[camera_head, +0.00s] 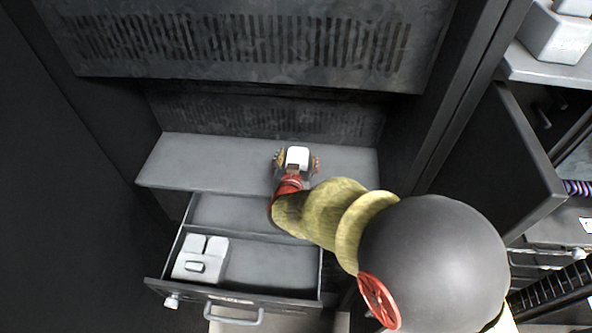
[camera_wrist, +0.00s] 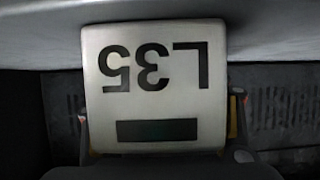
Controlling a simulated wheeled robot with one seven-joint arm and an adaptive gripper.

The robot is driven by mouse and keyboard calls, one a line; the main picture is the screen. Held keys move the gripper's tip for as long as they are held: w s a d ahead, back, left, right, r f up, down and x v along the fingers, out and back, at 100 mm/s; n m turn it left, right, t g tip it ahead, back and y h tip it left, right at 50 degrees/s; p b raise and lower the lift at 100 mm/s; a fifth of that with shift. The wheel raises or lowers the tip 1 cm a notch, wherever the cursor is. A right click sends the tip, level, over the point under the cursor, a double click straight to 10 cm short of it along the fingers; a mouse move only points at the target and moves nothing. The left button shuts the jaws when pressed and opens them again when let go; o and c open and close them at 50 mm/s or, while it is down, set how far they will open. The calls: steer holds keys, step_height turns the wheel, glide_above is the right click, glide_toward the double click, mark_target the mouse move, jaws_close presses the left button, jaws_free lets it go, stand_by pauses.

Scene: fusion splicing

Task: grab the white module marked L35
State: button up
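The white module marked L35 (camera_wrist: 155,100) fills the middle of the wrist view, with its black lettering upside down and a dark bar below it. In the head view the white module (camera_head: 298,156) shows as a small block over the grey shelf, at the end of my arm. My gripper (camera_head: 297,164) is around it, with a finger at each side. In the wrist view, parts of the fingers show close beside the module's left and right edges. Their contact faces are hidden, so I cannot tell whether they press on it. I cannot tell whether the module rests on the shelf.
An open drawer (camera_head: 270,265) below the shelf (camera_head: 205,155) holds a white block (camera_head: 201,257) at its left; its right side is bare. A vented panel (camera_head: 250,40) hangs above the shelf. Dark cabinet walls close both sides. Another white device (camera_head: 558,35) stands at upper right.

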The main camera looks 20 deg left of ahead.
steer(key=shift+c, duration=1.2)
steer(key=c, duration=1.1)
steer(key=shift+c, duration=0.5)
